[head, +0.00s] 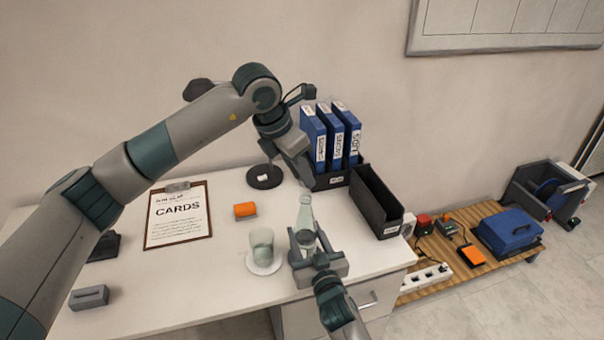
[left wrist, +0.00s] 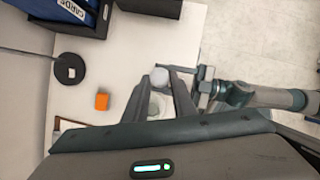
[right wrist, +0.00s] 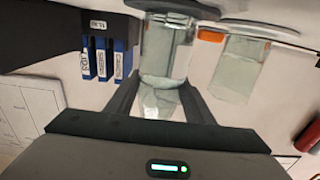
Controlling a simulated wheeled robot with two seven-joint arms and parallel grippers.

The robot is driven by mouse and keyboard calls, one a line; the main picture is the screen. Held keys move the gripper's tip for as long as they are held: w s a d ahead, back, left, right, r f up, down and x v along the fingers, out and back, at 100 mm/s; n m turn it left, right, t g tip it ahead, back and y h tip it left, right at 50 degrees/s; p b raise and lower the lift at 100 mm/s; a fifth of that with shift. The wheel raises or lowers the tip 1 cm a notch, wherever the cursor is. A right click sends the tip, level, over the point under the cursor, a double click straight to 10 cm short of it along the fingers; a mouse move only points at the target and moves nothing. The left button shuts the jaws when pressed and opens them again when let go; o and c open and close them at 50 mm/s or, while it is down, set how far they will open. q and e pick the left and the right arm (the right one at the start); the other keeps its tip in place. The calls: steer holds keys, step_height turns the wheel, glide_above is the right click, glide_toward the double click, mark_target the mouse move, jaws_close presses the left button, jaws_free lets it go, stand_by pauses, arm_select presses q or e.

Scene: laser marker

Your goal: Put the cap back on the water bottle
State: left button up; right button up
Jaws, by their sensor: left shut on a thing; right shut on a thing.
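The clear water bottle (head: 305,214) stands upright near the desk's front right edge. My right gripper (head: 316,262) is shut around its body, which also shows between the fingers in the right wrist view (right wrist: 165,55). My left gripper (head: 303,180) points down right above the bottle's neck. In the left wrist view its fingers (left wrist: 168,78) are shut on the round white cap (left wrist: 160,76). In the head view the fingers hide the cap, so I cannot tell whether it touches the bottle's mouth.
A drinking glass (head: 262,244) on a white saucer (head: 263,268) stands just left of the bottle. A black open bin (head: 377,203) and blue binders (head: 333,140) stand behind to the right. An orange block (head: 245,210) and a clipboard (head: 178,214) lie further left.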

mark_target(301, 202)
arm_select(q)
steer(key=shift+f, duration=0.6)
steer(key=shift+f, duration=0.9)
steer(key=shift+f, duration=0.55)
stand_by(0.6)
